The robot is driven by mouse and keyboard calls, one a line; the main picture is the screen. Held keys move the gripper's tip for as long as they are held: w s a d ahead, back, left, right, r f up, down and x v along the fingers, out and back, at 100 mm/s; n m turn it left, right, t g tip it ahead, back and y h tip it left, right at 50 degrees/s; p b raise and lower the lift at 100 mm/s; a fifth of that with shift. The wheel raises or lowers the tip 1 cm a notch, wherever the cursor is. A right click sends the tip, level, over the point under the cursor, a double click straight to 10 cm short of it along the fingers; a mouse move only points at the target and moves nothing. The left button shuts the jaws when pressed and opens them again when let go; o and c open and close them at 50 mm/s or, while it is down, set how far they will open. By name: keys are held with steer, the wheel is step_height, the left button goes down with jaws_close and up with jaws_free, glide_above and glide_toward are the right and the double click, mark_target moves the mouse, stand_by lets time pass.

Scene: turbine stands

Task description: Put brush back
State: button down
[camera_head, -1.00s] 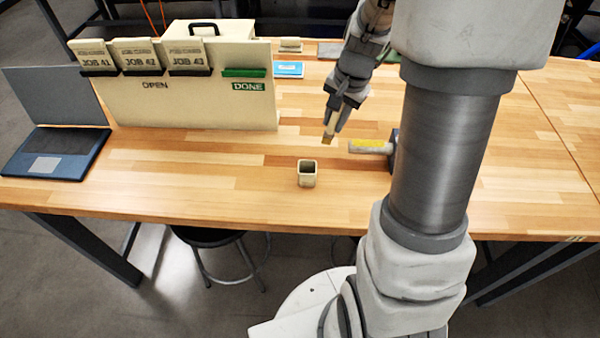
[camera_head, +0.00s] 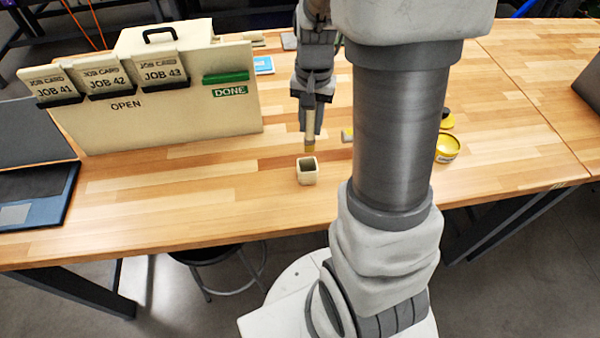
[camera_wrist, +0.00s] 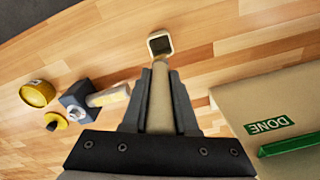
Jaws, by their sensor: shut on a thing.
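The brush (camera_head: 309,138) hangs upright, bristle end down, from my gripper (camera_head: 310,105), which is shut on it. In the wrist view the brush's pale handle (camera_wrist: 160,100) lies between the two fingers of my gripper (camera_wrist: 160,88). A small square cream cup (camera_head: 307,176) stands on the table just nearer the front edge than the brush tip. It also shows in the wrist view (camera_wrist: 168,42), just beyond the brush tip. The brush is apart from the cup in the head view, and the cup looks empty.
A board with job cards and a DONE slot (camera_head: 180,110) stands at left. A yellow tin (camera_head: 447,149) is at right. A dark block with a pale, yellow-marked cylinder (camera_wrist: 108,95) lies beside the gripper. A laptop (camera_head: 35,190) is at far left. The table around the cup is clear.

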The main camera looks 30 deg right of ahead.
mark_target(308, 152)
steer(key=shift+a, duration=0.2)
steer(key=shift+f, duration=0.3)
step_height(308, 152, down, 9)
steer(key=shift+f, duration=0.2)
steer(key=shift+f+b, duration=0.2)
steer(key=shift+b, duration=0.1)
steer(key=c, duration=0.7)
jaws_free()
